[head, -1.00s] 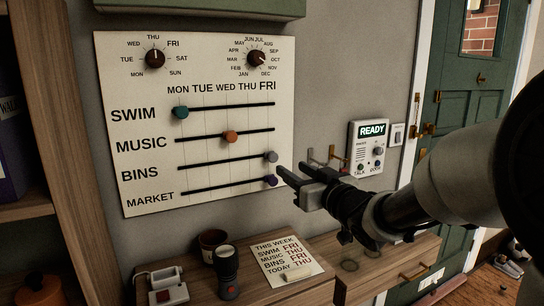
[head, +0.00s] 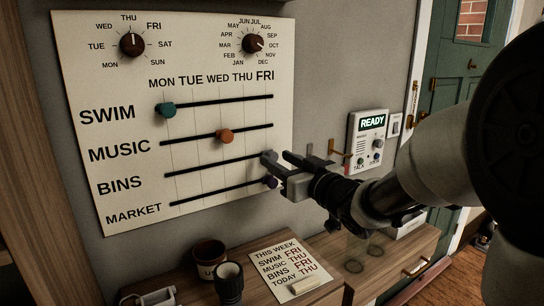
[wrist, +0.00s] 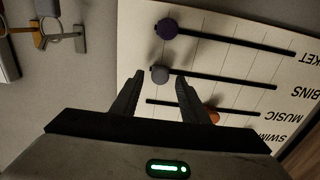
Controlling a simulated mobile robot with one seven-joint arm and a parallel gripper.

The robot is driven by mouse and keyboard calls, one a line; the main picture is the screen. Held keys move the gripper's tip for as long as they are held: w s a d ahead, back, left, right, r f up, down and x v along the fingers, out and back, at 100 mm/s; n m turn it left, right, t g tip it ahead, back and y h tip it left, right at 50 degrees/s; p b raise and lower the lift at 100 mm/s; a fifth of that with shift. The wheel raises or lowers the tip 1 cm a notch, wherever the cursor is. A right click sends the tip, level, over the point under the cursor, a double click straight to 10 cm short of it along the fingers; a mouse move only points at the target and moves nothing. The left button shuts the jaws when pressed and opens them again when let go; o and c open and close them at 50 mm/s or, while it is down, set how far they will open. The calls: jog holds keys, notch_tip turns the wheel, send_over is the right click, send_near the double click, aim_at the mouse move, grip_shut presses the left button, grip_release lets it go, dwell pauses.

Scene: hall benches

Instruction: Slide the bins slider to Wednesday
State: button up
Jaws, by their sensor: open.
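The white board (head: 200,75) on the wall has four horizontal sliders under day labels MON to FRI. The bins slider's grey knob (wrist: 160,74) is at the FRI end of its track (head: 212,165). My gripper (head: 279,158) is open at that end. In the wrist view its fingertips (wrist: 161,80) lie on either side of the grey knob, with gaps visible; contact is not clear. In the head view the fingers crowd the knob, so it is hard to tell apart.
The orange music knob (head: 224,135) is at WED, the teal swim knob (head: 165,110) at MON. The purple market knob (head: 270,182) is at FRI, close below my gripper. Hooks (head: 335,150) and a READY panel (head: 367,140) are to the right. A note card (head: 283,268) lies below.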

jog(key=shift+w+a, duration=0.2)
jog(key=shift+w, duration=0.05)
grip_shut()
jog(key=s+a+b, duration=0.1)
jog(key=s+a, duration=0.1)
jog(key=a, duration=0.1)
jog(key=s+a+b, duration=0.2)
jog(key=a, duration=0.1)
jog(key=s+a+b, duration=0.1)
jog(key=s+a, duration=0.1)
jog(key=a, duration=0.1)
jog(key=shift+s+a+r+b, duration=0.1)
jog(key=shift+s+a+b, duration=0.2)
jog(key=shift+a, duration=0.05)
grip_release()
